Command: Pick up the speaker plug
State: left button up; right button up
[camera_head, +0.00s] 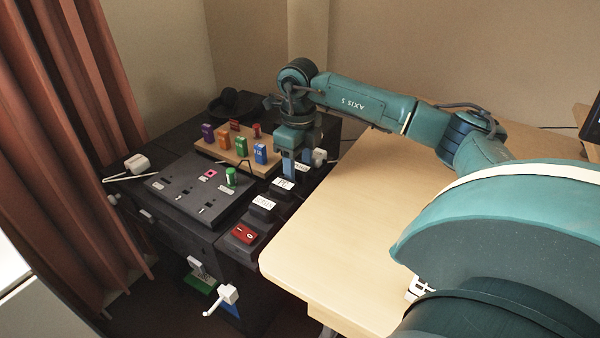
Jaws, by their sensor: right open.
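A row of black plugs with white labels runs toward the back along the table's left side, behind a red rocker switch (244,234). I see a near plug (263,208), a middle plug (282,188) and a far plug (303,172). The labels are too small to read, so I cannot tell which is the speaker plug. My right gripper (297,168) is open and points down at the far plug, partly covering it. I cannot tell whether its fingers are around the plug or above it. My left gripper is not in view.
A wooden rack with coloured blocks (240,145) stands left of my right gripper. A dark socket panel (190,192) with a green knob (231,176) lies nearer. A white adapter (137,164) is at far left. The wooden desk (350,225) is mostly clear.

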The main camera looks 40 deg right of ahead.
jog(key=c, duration=0.7)
